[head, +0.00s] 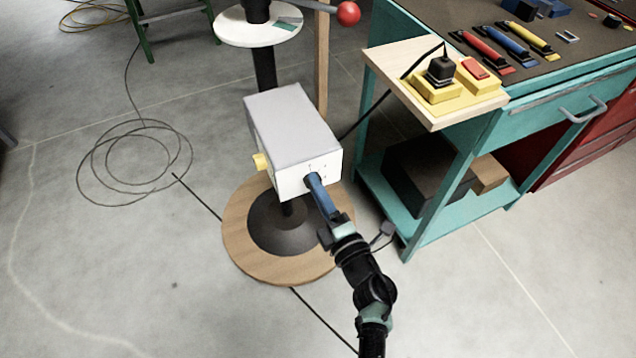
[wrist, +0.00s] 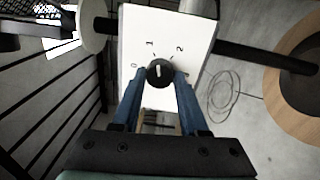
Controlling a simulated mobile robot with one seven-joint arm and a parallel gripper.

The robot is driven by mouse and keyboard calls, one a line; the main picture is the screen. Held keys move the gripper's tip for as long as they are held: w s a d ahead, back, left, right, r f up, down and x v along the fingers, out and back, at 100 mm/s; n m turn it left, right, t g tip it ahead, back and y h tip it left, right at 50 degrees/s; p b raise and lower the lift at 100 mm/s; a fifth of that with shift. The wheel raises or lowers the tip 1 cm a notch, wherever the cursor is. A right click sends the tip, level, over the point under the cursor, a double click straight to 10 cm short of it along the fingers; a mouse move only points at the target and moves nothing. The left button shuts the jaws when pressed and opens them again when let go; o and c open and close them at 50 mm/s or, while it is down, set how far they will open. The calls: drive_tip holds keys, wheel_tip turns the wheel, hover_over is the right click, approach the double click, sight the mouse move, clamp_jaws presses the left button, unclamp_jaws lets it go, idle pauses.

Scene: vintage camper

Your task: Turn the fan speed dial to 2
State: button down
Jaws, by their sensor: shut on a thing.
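The fan speed dial (wrist: 160,73) is a small black knob with a white mark, on the white front face of a box (head: 292,112). The printed figures 0, 1 and 2 run around it in the wrist view. The white mark points roughly up in that view, between the 1 (wrist: 150,43) and the 2 (wrist: 180,49); its exact setting is hard to tell. My gripper (head: 312,180) has blue fingers, one on each side of the dial, shut on it. In the head view the fingers hide the dial.
The box sits on a black post with a round wooden base (head: 240,250). A yellow knob (head: 261,161) sticks out of its left side. A teal workbench (head: 385,190) with a wooden side shelf (head: 385,62) stands close at right. Cable loops (head: 130,175) lie on the floor at left.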

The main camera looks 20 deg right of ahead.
drive_tip(key=m+p, duration=0.4)
drive_tip(key=m, duration=0.5)
drive_tip(key=shift+a+r+h, duration=0.1)
drive_tip(key=shift+h, duration=0.2)
drive_tip(key=shift+m, duration=0.3)
drive_tip(key=shift+c, duration=2.2)
unclamp_jaws()
drive_tip(key=s+p, duration=0.1)
drive_tip(key=s, duration=1.2)
drive_tip(key=shift+f+p, duration=0.35)
drive_tip(key=shift+p, duration=0.05)
